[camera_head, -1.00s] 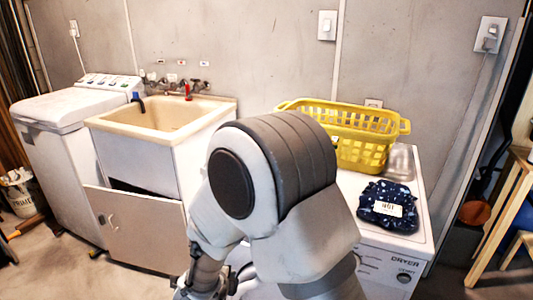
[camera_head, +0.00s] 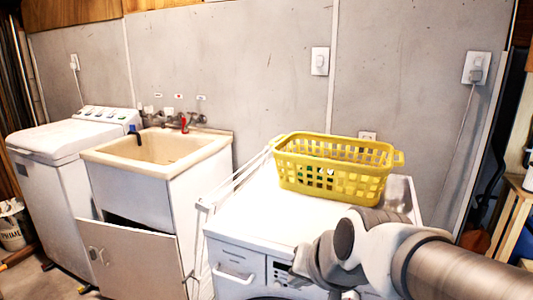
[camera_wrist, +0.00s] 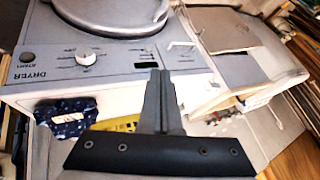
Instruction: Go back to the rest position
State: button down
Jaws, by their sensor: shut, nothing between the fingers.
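My gripper (camera_wrist: 161,80) shows in the wrist view with its two dark fingers together and nothing between them. It is apart from the white dryer (camera_wrist: 110,60), whose front panel with knob and label appears upside down. In the head view my arm reaches in from the lower right, in front of the dryer (camera_head: 240,215), and the fingers cannot be made out. A dark blue patterned cloth (camera_wrist: 66,118) with a pale label lies on the dryer top in the wrist view. My arm hides it in the head view.
A yellow laundry basket (camera_head: 335,168) stands on the dryer top near the wall. A utility sink (camera_head: 160,150) with an open cabinet door (camera_head: 128,258) and a white washer (camera_head: 75,140) stand to the left. A wooden stool (camera_head: 508,220) is at the right edge.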

jog(key=s+d+n+g+h, duration=0.1)
jog(key=s+d+n+h, duration=0.2)
jog(key=s+d, duration=0.65)
notch_tip(320, 180, up, 20)
jog(key=p, duration=1.9)
jog(key=shift+w+a+r+p, duration=0.2)
jog(key=shift+a+p, duration=0.1)
jog(key=shift+a, duration=0.15)
